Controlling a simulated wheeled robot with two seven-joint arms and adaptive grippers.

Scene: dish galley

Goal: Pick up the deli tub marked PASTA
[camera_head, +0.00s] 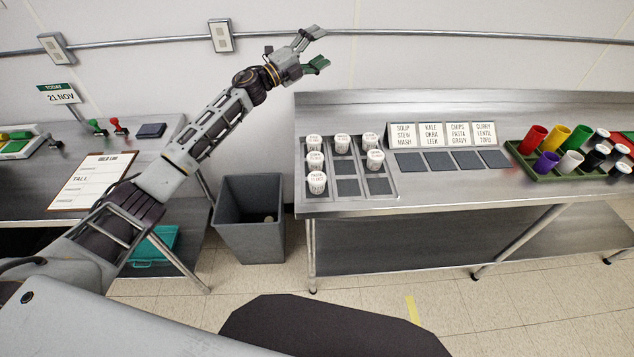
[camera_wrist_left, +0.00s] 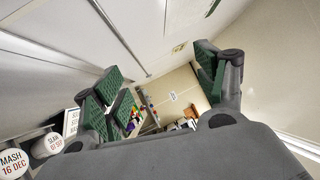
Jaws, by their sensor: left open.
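The deli tubs are white cups with printed lids, standing in a compartmented tray (camera_head: 379,187) on the right steel counter. The front-left tub (camera_head: 316,183) has small lettering that appears to read PASTA. Other tubs stand behind it in the left column and along the back, with one at middle right. My left gripper (camera_head: 316,49) is open and empty, raised near the wall rail above and behind the tray, well apart from the tubs. Its green-padded fingers (camera_wrist_left: 157,88) spread in the left wrist view, where a MASH tub (camera_wrist_left: 12,163) shows at lower left. My right gripper is out of view.
Four-word-style sign cards (camera_head: 431,134) stand behind dark pads right of the tray. A green rack (camera_head: 544,168) of coloured cups is farther right. A grey bin (camera_head: 249,222) stands between the counters. A clipboard (camera_head: 92,182) lies on the left counter.

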